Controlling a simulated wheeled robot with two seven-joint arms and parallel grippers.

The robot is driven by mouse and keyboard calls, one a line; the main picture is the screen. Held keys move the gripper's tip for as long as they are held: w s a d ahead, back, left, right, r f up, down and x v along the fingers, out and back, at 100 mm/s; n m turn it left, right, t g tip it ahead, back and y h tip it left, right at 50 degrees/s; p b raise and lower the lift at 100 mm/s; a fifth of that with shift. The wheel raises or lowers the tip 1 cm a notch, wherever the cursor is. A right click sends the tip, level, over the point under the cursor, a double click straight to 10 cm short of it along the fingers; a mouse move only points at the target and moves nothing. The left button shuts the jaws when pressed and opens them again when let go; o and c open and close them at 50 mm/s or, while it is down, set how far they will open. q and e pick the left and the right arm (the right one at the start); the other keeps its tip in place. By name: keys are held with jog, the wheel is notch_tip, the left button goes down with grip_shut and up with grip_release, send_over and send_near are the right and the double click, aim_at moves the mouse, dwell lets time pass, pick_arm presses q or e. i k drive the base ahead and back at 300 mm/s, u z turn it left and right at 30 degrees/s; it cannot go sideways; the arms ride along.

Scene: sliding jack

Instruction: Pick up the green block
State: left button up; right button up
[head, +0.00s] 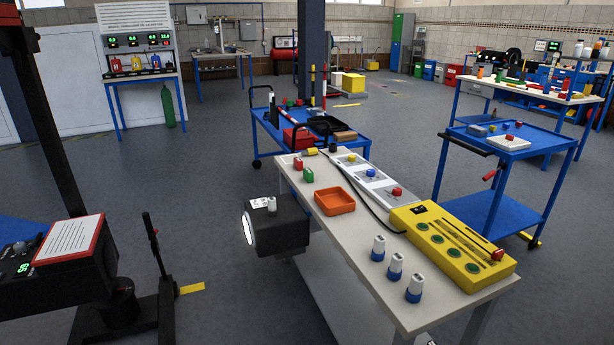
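An orange open tray (334,201) stands in front of the green block, to the right. Nothing covers the green block. Neither of my grippers shows in the head view.
A black box with a lit ring (280,228) is beside the bench's left edge. A yellow panel (452,246) and several white-and-blue bottles (395,268) occupy its near end. Blue carts (500,212) stand behind and right. Floor is open to the left.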

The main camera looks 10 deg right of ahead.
aim_at(308, 175)
jog(key=i, duration=0.55)
jog(key=u, duration=0.7)
jog(key=i, duration=1.4)
jog(key=z, duration=1.35)
